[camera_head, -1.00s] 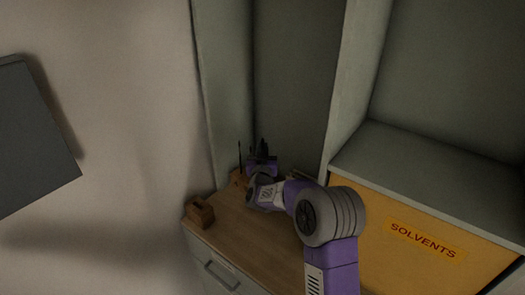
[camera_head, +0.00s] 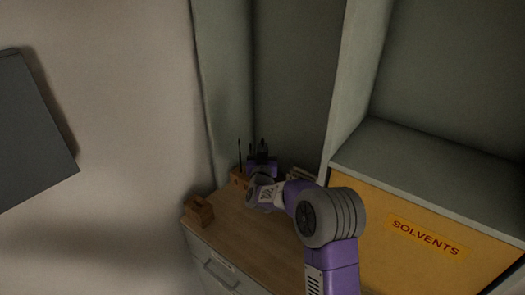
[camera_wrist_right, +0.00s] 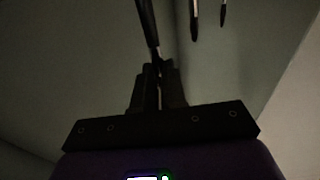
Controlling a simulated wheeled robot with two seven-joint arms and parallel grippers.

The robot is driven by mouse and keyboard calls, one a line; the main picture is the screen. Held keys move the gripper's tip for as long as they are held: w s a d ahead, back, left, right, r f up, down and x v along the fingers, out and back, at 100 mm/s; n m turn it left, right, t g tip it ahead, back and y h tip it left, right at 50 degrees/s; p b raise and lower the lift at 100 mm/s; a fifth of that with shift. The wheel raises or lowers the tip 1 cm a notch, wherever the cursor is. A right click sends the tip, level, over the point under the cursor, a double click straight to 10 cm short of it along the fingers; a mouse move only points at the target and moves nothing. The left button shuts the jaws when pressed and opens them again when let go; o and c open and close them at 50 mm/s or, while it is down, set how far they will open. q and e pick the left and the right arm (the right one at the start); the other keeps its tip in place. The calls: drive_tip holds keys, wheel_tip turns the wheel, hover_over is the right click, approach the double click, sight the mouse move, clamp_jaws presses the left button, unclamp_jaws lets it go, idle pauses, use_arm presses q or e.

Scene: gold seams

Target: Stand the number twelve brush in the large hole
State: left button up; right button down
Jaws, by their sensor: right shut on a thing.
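My right gripper (camera_head: 262,158) is at the back of the wooden counter, close to a wooden brush block (camera_head: 238,178). In the right wrist view its jaws (camera_wrist_right: 158,78) are shut on a dark, thin brush (camera_wrist_right: 147,25) with a pale metal band near the jaws. The brush's far end is cut off by the frame. Two more brushes (camera_wrist_right: 194,18) show beside it, apart from the jaws. In the head view a thin dark brush (camera_head: 239,155) stands upright at the block. The holes and any number are too small or hidden to read. My left gripper is not in view.
A second small wooden block (camera_head: 198,212) sits at the counter's front left corner. The counter (camera_head: 238,228) is bare between it and my arm. A yellow panel labelled SOLVENTS (camera_head: 425,238) stands at the right. Cabinet walls (camera_head: 290,85) close in behind the gripper.

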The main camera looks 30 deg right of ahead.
drive_tip(key=shift+f, duration=0.3)
drive_tip(key=shift+f+b, duration=1.35)
drive_tip(key=shift+b, duration=0.15)
drive_tip(key=shift+f+b, duration=0.4)
drive_tip(key=shift+b, duration=0.1)
drive_tip(key=c, duration=1.1)
unclamp_jaws()
